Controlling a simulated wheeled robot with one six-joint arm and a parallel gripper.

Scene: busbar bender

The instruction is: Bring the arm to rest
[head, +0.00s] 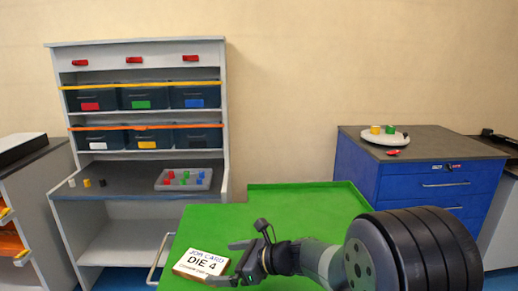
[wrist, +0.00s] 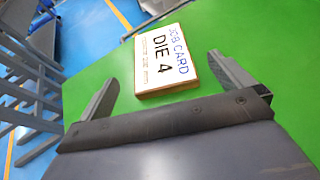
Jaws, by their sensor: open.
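My gripper (head: 232,263) is open and empty. It hangs over the green table top (head: 285,211) at the table's front left. A job card block (head: 201,263) reading "JOB CARD DIE 4" lies on the green top, just beyond my fingertips. In the wrist view my two fingers (wrist: 160,88) are spread wide, with the job card block (wrist: 166,58) ahead of them and apart from them. My arm reaches in from the right of the head view.
A grey shelf unit (head: 215,105) with dark bins stands at the back left; its ledge holds a tray (head: 160,186) of coloured pieces. A blue cabinet (head: 400,187) at the right carries a white plate (head: 370,138) with coloured pieces. The green top's far part is clear.

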